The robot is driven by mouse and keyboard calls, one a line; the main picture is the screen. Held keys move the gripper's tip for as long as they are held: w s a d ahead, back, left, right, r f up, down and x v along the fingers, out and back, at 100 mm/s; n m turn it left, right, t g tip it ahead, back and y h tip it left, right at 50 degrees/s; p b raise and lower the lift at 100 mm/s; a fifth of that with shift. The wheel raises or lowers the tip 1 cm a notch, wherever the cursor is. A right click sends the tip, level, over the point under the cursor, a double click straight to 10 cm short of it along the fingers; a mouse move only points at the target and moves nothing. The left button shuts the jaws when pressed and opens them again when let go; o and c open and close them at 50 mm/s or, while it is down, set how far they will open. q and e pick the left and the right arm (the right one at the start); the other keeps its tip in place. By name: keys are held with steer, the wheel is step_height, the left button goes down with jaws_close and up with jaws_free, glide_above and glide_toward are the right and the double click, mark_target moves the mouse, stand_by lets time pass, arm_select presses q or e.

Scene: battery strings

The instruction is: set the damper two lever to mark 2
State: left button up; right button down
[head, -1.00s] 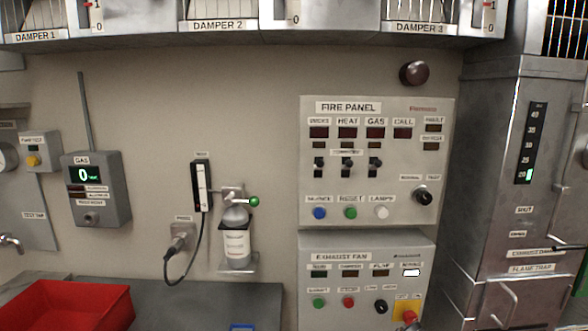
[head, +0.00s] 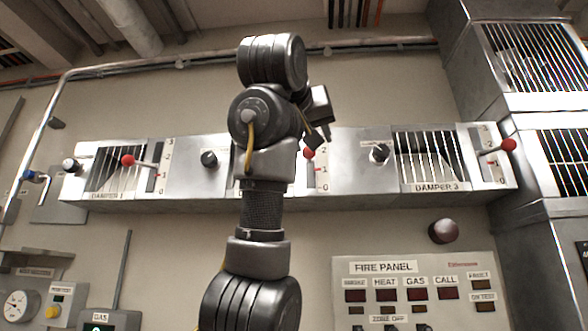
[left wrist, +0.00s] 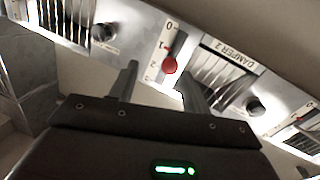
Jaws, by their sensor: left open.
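The damper two lever shows a red ball knob (head: 308,153) left of its 0-to-3 scale (head: 323,172); a small red pointer on the scale sits near mark 1. The rest of damper two is largely hidden behind my left arm. My left gripper (head: 318,134) is raised in front of the panel, just above the knob in the picture. In the left wrist view the panel looks upside down, with the DAMPER 2 label (left wrist: 231,52) beside the red knob (left wrist: 170,65). The open, empty fingers (left wrist: 158,82) point towards the knob, which appears between and beyond their tips.
Damper one's red knob (head: 128,160) is at the left, and damper three's red knob (head: 508,144) at the right. Dark round knobs (head: 209,159) (head: 380,152) also stick out of the panel. The fire panel (head: 400,270) is below, and a metal cabinet (head: 540,100) stands at the right.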

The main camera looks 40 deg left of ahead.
mark_target(307, 149)
arm_select(q)
steer(key=a+p, duration=0.1)
steer(key=p, duration=0.1)
steer(key=w+a+r+p, duration=0.1)
steer(key=p, duration=0.1)
steer(key=w+a+p, duration=0.1)
steer(key=a+p, duration=0.1)
steer(key=shift+w+r, duration=0.15)
steer(key=shift+r, duration=0.2)
steer(key=p+x, duration=0.1)
steer(key=x, duration=0.2)
steer(key=shift+w+f, duration=0.2)
steer(key=shift+w, duration=0.15)
steer(key=shift+w+a+f, duration=0.1)
steer(key=shift+w+a, duration=0.3)
steer(key=shift+w, duration=0.15)
arm_select(e)
step_height(307, 149, up, 7)
steer(key=a, duration=0.2)
steer(key=shift+a, duration=0.25)
arm_select(q)
steer(key=shift+d, duration=0.1)
steer(key=shift+c, duration=0.5)
arm_select(e)
steer(key=shift+f, duration=0.1)
arm_select(q)
jaws_close()
arm_select(e)
steer(key=shift+d, duration=0.15)
